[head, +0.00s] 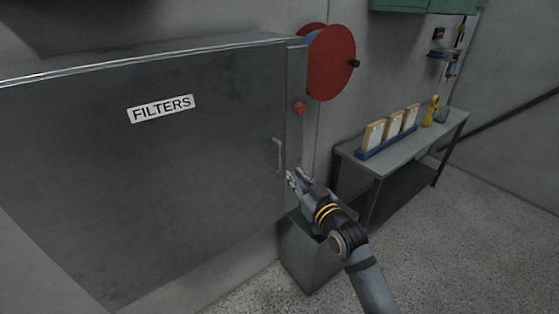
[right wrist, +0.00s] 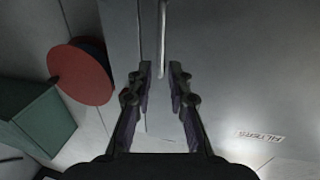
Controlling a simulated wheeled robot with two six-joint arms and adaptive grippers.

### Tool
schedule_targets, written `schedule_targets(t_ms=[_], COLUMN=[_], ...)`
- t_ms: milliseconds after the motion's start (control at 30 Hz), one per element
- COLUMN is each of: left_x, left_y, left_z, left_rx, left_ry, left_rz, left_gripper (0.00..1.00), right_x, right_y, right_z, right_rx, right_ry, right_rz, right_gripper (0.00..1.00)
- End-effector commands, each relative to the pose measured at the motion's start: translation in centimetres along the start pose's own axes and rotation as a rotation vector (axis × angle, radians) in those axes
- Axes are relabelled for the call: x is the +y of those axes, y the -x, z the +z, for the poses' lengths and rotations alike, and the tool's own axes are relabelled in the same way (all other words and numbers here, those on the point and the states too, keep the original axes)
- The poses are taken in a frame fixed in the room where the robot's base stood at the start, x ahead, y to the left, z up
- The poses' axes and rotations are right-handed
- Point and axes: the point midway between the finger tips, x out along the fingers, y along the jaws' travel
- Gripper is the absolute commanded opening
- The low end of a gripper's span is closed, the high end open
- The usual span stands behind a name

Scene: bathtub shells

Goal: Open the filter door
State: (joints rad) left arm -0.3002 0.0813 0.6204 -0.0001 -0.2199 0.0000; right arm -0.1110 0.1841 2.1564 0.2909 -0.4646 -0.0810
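The filter door (head: 190,175) is a large dark grey panel with a "FILTERS" label (head: 161,109), and it appears closed. Its thin vertical handle (head: 279,155) is near the door's right edge. My right gripper (head: 293,180) is just below and right of the handle in the head view. In the right wrist view, my right gripper (right wrist: 160,70) is open, with the handle (right wrist: 162,35) ahead of the gap between its fingers. The fingers do not appear closed on it. The label also shows in the right wrist view (right wrist: 261,136). My left gripper is not in view.
A red knob (head: 299,108) sits on the cabinet's side strip, below a red reel (head: 331,63) on the wall. A grey box (head: 309,262) stands below my right gripper. To the right, a table (head: 384,165) holds filters in a blue rack (head: 372,153). Floor at right is clear.

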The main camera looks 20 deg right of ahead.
Motion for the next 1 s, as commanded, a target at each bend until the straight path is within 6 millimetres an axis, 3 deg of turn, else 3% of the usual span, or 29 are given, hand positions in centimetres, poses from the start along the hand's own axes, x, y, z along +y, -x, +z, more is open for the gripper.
schedule_targets(t_ms=[300,500,833,1000], left_x=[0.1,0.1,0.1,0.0], left_y=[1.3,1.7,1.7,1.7], left_z=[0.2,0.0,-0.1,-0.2], left_rx=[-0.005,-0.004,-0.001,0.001], left_ry=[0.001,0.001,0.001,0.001], left_rz=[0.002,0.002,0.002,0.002], left_gripper=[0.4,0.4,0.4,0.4], right_x=[0.0,0.0,0.0,0.0], right_y=[-6.5,-9.2,-9.8,-9.8], right_z=[-0.3,-0.1,0.1,0.1], right_rx=[0.0,-0.001,-0.001,-0.001], right_ry=[-0.005,-0.002,-0.002,-0.002], right_rz=[0.0,0.0,0.0,0.0], right_gripper=[0.19,0.19,0.19,0.0])
